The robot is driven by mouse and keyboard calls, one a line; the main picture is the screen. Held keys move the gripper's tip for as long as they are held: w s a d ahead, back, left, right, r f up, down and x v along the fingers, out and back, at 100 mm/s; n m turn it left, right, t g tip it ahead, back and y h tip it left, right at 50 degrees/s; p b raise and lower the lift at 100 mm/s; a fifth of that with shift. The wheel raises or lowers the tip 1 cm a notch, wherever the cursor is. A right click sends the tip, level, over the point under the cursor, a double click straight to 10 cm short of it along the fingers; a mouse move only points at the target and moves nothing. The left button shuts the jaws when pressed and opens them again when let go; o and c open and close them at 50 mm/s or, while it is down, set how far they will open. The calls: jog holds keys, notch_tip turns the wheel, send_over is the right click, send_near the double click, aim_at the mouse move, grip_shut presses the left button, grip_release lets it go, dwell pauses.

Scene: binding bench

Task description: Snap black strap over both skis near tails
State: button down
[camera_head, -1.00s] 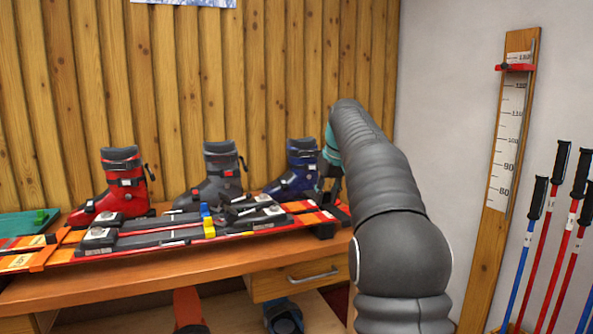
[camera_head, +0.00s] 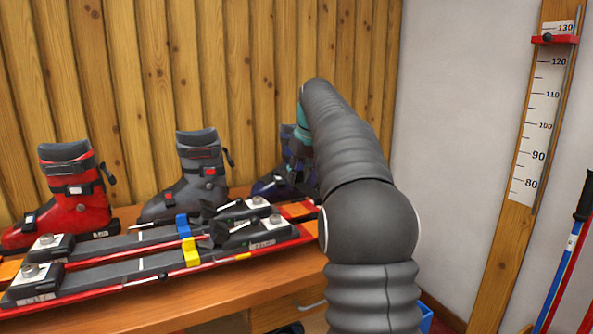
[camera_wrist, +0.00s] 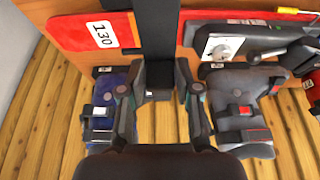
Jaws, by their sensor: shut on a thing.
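The two red-edged skis (camera_head: 215,257) lie side by side on the bench. Their orange-red tail with a "130" label (camera_wrist: 103,34) shows in the wrist view. A broad black strap (camera_wrist: 156,28) runs across the skis there, next to the label, toward my gripper (camera_wrist: 160,85). My gripper is shut on the strap's end, on the wall side of the skis, between the blue boot and the grey boot. Whether the strap is fastened cannot be seen.
A red boot (camera_head: 75,205), a grey boot (camera_head: 190,185) and a partly hidden blue boot (camera_head: 270,182) stand behind the skis, near the wooden wall. Bindings and blue and yellow pieces sit on the skis. A measuring board (camera_head: 540,110) stands at right.

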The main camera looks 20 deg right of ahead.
jog(key=shift+d+f, duration=0.1)
jog(key=shift+f, duration=0.7)
jog(key=shift+f+b, duration=1.6)
jog(key=shift+f, duration=0.55)
jog(key=c, duration=1.3)
grip_release()
jog(key=shift+c, duration=0.2)
grip_shut()
jog(key=shift+s, duration=0.3)
jog(key=shift+f+b, duration=1.3)
jog(key=shift+f, duration=0.7)
